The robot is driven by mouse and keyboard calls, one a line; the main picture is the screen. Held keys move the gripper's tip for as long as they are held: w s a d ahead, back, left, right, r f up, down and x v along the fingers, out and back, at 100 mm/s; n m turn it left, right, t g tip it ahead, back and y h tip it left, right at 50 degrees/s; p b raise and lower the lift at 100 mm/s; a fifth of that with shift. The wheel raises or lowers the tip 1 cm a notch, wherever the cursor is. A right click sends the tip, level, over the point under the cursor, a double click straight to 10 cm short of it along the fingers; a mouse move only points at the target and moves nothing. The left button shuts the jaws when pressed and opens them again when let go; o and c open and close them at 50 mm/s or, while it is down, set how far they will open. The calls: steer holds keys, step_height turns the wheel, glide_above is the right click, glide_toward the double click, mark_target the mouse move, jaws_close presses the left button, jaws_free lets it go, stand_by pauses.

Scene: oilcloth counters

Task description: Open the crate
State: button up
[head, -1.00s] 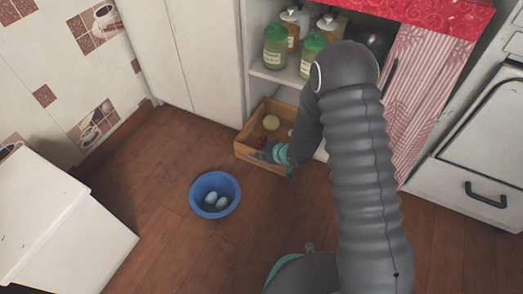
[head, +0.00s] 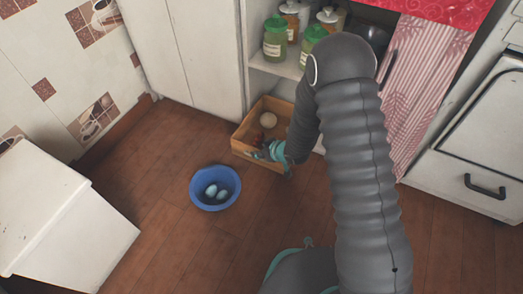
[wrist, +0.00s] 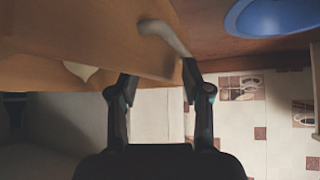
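The crate (head: 244,146) is a light wooden box at floor level under the cabinet shelf, standing partly out with its top open. A pale round thing (head: 257,130) and small reddish things lie in it. My gripper (wrist: 158,74) is at the crate's front; its teal parts show in the head view (head: 272,153). In the wrist view the two fingers stand apart with nothing clamped between them. The crate's grey bar handle (wrist: 163,36) runs just past the fingertips, its end close to the right finger; contact is unclear. My arm hides the crate's right part.
A blue bowl (head: 215,200) with pale blue eggs (head: 221,191) stands on the floor left of the crate. Jars (head: 275,42) fill the shelf above. A white cabinet (head: 70,225) is at left, an oven (head: 480,140) at right.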

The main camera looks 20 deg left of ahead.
steer(key=v, duration=1.2)
stand_by(0.4)
